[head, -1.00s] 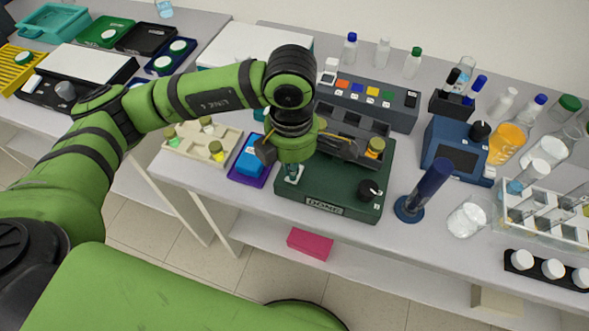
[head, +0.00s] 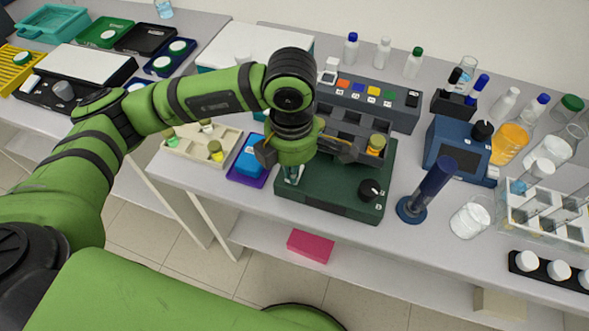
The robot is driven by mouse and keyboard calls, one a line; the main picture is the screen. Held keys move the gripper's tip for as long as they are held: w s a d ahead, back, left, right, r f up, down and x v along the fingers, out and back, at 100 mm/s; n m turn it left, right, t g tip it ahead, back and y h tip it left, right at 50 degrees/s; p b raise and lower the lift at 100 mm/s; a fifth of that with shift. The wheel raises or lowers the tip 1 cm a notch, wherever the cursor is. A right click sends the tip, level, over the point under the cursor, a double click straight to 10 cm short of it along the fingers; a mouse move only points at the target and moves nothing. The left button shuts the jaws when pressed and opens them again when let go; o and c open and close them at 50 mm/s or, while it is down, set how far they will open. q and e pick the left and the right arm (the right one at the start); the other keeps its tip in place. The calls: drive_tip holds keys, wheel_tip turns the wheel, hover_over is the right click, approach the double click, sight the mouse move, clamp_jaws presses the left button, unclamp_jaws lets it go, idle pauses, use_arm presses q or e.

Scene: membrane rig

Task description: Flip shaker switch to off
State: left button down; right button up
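The shaker is a dark green box (head: 330,200) on the bench, with a grey rack section at its back and a black knob (head: 369,190) at its front right. The switch (head: 292,173), on a small pale plate, is at the shaker's front left, partly hidden under my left gripper. My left gripper (head: 300,152) is above the shaker's left part, pointing down, its dark fingers spread to either side. I cannot tell whether it touches the switch, nor the lever's position. The front display panel (head: 323,208) is dark with no lettering. My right gripper is not in view.
A yellow-capped vial (head: 376,145) stands in the shaker's rack. A blue box in a purple tray (head: 248,170) and a beige vial rack (head: 190,148) sit to the left. A blue cylinder on a round base (head: 428,190) stands close on the right.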

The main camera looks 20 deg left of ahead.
use_arm(q)
drive_tip(key=shift+r+p, duration=0.45)
drive_tip(key=shift+r, duration=0.3)
drive_tip(key=shift+r+p, duration=1.15)
drive_tip(key=shift+r, duration=1.55)
